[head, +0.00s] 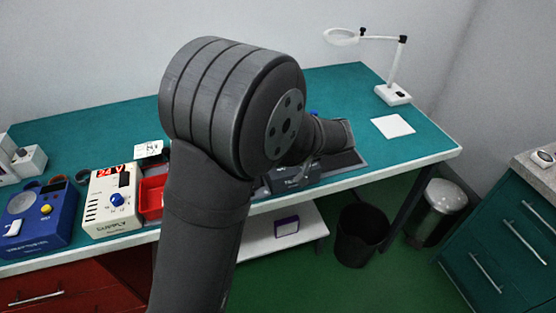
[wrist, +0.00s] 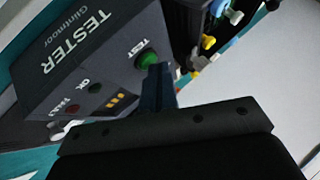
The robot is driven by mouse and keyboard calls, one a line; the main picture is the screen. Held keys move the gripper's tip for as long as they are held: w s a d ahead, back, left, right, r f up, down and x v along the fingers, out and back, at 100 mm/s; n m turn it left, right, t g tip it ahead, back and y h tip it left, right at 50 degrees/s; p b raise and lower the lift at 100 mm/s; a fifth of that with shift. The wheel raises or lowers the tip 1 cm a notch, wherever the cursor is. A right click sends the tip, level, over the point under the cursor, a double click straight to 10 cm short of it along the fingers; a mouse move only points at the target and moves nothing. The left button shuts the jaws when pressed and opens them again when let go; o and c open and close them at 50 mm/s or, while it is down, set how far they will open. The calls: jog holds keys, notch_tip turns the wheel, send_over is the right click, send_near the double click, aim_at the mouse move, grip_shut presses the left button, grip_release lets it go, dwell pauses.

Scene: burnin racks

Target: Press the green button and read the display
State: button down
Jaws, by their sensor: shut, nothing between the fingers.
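The dark grey tester (wrist: 95,45) fills the upper left of the wrist view, tilted in the picture. Its green button (wrist: 147,60), marked TEST, is in plain sight. A small panel with amber marks (wrist: 115,99) is on the same face; I cannot read it. The OK lamp (wrist: 97,87) and the FAIL lamp (wrist: 72,109) look dark. My gripper (wrist: 158,70) is shut and empty, its tips right beside the green button; I cannot tell whether they touch it. In the head view the tester (head: 290,180) is partly hidden by my arm.
On the green bench (head: 345,85) stand a white supply (head: 105,215) showing red "24 V", a blue device (head: 38,228) and a red bin (head: 152,193). A magnifier lamp (head: 393,94) and a white sheet (head: 392,127) are at right. Coloured connectors (wrist: 215,30) are near the gripper.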

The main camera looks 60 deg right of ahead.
jog(key=shift+r, duration=0.85)
jog(key=shift+r, duration=2.5)
notch_tip(320, 180, up, 4)
jog(key=shift+f, duration=0.1)
jog(key=shift+f, duration=0.1)
